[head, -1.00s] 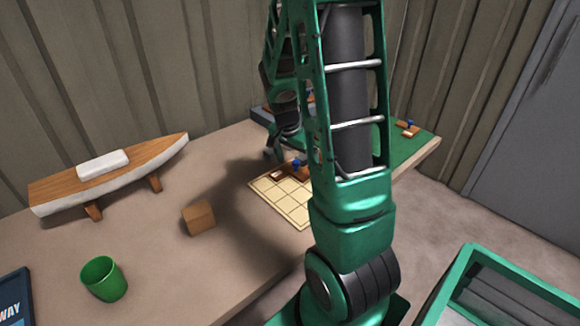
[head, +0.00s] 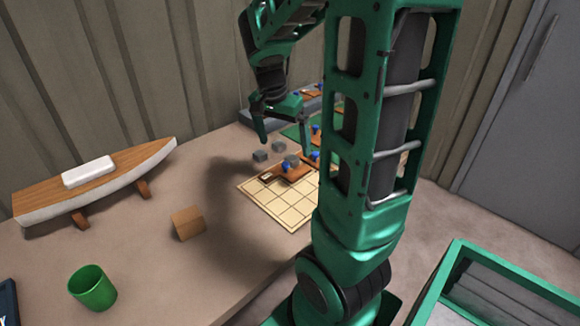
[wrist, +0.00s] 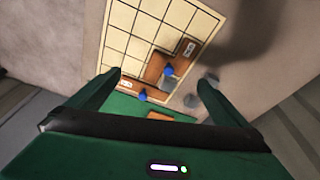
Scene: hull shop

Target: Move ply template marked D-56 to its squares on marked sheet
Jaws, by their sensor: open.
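The marked sheet (head: 268,208) is cream with a square grid; it also shows in the wrist view (wrist: 122,45). A brown, stepped ply template (head: 296,174) with a blue knob and a pale label lies on its far part, also in the wrist view (wrist: 155,68). Another brown template with a blue knob (wrist: 130,89) lies at the sheet's edge beside the green mat (wrist: 118,104). Their labels are too small to read, so I cannot tell which is D-56. My gripper (head: 280,122) is open and empty above the templates; its fingers also show in the wrist view (wrist: 156,82).
Small grey blocks (head: 260,156) lie beside the sheet. More templates sit farther back, partly hidden by my arm. A model boat hull (head: 100,182), a wooden block (head: 188,223) and a green cup (head: 92,288) stand to the left. The table between them is clear.

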